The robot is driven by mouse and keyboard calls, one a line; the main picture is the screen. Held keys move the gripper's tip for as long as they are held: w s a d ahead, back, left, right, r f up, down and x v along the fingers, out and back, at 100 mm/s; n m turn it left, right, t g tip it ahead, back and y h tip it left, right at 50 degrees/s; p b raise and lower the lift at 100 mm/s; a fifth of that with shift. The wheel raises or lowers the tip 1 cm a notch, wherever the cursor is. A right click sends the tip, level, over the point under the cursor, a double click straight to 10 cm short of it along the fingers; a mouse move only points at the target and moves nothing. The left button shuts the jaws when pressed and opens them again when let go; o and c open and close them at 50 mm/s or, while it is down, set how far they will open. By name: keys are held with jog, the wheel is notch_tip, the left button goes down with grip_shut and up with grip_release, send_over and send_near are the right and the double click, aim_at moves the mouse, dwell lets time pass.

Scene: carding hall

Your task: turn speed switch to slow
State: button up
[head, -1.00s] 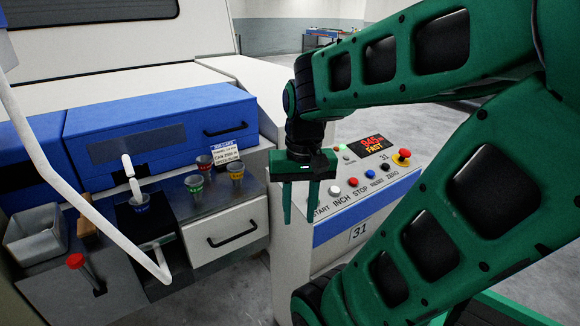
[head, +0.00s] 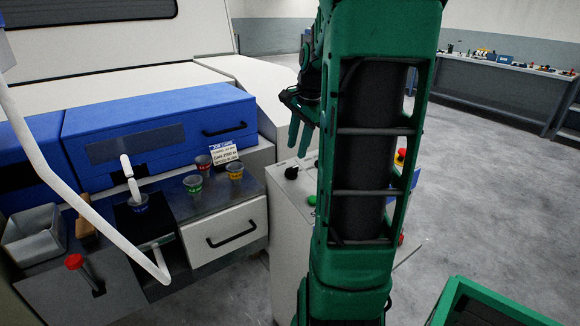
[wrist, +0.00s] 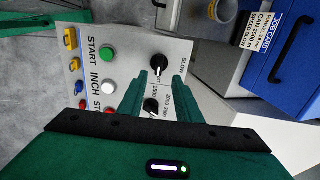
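The speed switch is a black knob (wrist: 158,67) beside a SLOW label on the grey control panel (wrist: 125,45). In the head view a black knob (head: 291,173) shows at the panel's left end. My gripper (wrist: 162,77) is open and empty, its fingertips pointing at the panel just short of the switch in the wrist view. I cannot tell whether a finger touches it. In the head view my gripper (head: 299,138) hangs above the panel, partly behind my arm. The switch's setting is not readable. The speed display is hidden behind my arm.
A second black knob (wrist: 151,105) with numbers sits beside the switch. Green START (wrist: 107,54), white INCH (wrist: 109,86) and red STOP (wrist: 110,113) buttons are close by. A blue drawer unit (head: 160,130) and several small cups stand left of the panel.

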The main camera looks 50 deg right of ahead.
aim_at(292, 168)
jog(key=x, duration=0.8)
jog(key=shift+a+f, duration=0.1)
jog(key=shift+f, duration=0.1)
jog(key=shift+c, duration=0.3)
grip_shut()
